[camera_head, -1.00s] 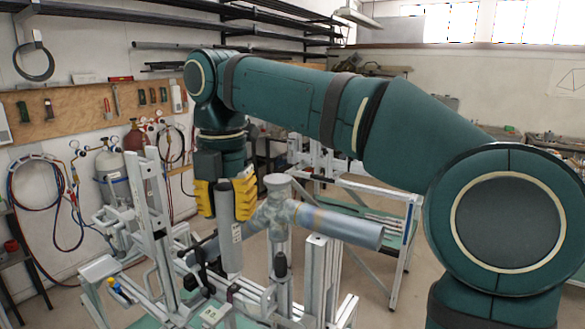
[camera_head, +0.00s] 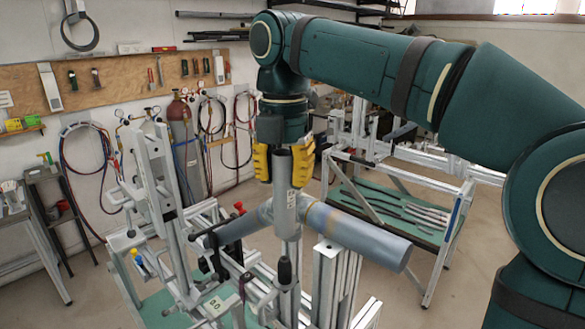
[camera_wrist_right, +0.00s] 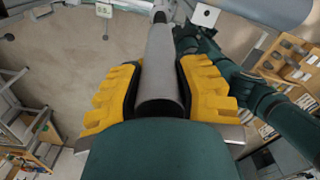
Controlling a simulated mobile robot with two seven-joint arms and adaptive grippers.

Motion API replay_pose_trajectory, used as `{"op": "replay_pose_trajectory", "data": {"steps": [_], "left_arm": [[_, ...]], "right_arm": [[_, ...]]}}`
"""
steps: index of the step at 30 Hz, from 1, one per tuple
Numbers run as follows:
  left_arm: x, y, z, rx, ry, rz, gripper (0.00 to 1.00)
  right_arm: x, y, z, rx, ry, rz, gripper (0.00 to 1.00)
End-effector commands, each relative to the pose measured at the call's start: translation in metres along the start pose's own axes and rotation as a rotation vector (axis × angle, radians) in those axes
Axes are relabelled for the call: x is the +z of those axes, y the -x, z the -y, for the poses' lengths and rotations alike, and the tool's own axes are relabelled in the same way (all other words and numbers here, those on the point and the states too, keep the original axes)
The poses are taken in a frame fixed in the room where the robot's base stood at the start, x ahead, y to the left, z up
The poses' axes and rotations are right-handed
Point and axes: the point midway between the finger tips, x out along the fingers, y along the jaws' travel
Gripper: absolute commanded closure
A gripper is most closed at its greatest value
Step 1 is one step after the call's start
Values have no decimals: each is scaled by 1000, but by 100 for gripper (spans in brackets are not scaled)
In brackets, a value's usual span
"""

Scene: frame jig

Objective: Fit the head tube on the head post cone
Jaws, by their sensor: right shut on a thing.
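My right gripper (camera_head: 284,165) hangs pointing down in the head view, its yellow fingers shut on the grey head tube (camera_head: 288,212), which carries a small pale label. The tube is about upright. In the right wrist view the head tube (camera_wrist_right: 158,65) runs between the yellow fingers (camera_wrist_right: 160,85). The head post cone (camera_head: 284,269) is dark and stands on a metal post below the tube's lower end in the picture. A gap shows between them; depth alignment is hard to tell. My left gripper is not in view.
A thick blue-grey tube (camera_head: 362,238) lies across the jig, close beside the head tube. An upright aluminium profile (camera_head: 325,285) stands right of the cone, and a tall slotted upright (camera_head: 158,185) stands left. A framed workbench (camera_head: 400,205) is behind right.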

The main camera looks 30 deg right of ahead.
Motion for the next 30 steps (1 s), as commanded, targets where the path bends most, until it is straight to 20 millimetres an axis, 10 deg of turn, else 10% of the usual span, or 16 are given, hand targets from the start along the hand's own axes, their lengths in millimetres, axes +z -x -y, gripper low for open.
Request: {"op": "replay_pose_trajectory", "data": {"steps": [30], "left_arm": [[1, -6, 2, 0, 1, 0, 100]], "right_arm": [[0, -43, 0, 1, 0, 0, 100]]}}
